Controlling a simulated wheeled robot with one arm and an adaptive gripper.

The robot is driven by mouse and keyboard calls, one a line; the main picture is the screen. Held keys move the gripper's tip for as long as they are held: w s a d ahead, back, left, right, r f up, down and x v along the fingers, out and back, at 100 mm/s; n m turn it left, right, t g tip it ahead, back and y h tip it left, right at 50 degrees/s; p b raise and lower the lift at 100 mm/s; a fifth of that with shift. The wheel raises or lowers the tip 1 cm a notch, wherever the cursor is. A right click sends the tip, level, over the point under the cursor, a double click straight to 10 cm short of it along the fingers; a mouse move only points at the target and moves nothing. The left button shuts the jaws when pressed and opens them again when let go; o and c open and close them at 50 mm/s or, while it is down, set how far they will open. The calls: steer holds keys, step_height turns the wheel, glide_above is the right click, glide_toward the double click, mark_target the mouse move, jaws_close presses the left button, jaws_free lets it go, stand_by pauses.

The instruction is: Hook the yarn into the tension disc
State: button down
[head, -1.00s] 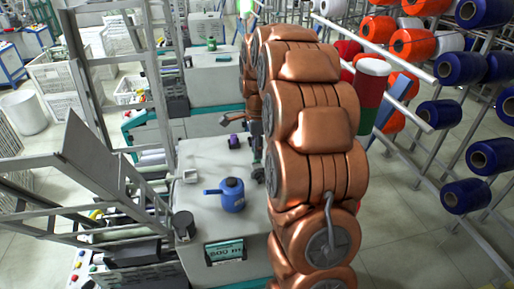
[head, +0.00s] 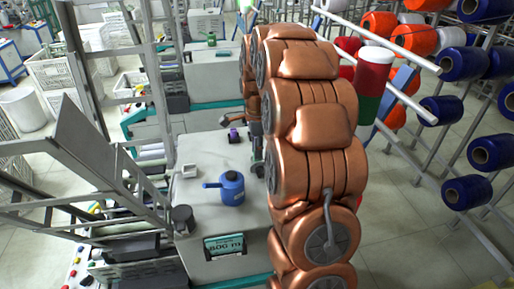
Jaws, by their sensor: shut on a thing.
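My gripper (head: 228,121) shows only as a small dark shape left of my copper arm, above the grey winding machine top. The arm hides most of it. It is shut, but the yarn at its jaws is too thin to make out. A small purple part (head: 234,136) sits on the machine top just below the gripper, perhaps by the tension disc. I cannot make out the tension disc itself for certain. More small dark and grey parts (head: 257,170) stand at the machine's right edge, partly behind my arm.
A rack with blue spools (head: 490,152) and orange spools (head: 414,39) stands at the right. A grey metal frame (head: 85,150) fills the left.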

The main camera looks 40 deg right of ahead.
steer(key=shift+a, duration=0.1)
stand_by(0.3)
steer(key=shift+w+a+r+b, duration=0.1)
steer(key=shift+w+a+b, duration=0.2)
steer(key=shift+a, duration=0.4)
steer(key=shift+w+a+b, duration=0.1)
steer(key=shift+w+a, duration=0.35)
steer(key=shift+a, duration=0.3)
steer(key=shift+w+a+r+b, duration=0.15)
steer(key=shift+w+a, duration=0.2)
steer(key=shift+a, duration=0.35)
steer(key=shift+f, duration=0.1)
steer(key=shift+w+a+r+p, duration=0.1)
steer(key=shift+a+r+p, duration=0.15)
steer(key=shift+r, duration=0.95)
steer(key=shift+w+a+r+p, duration=0.1)
steer(key=shift+a+r, duration=0.1)
steer(key=shift+r, duration=1)
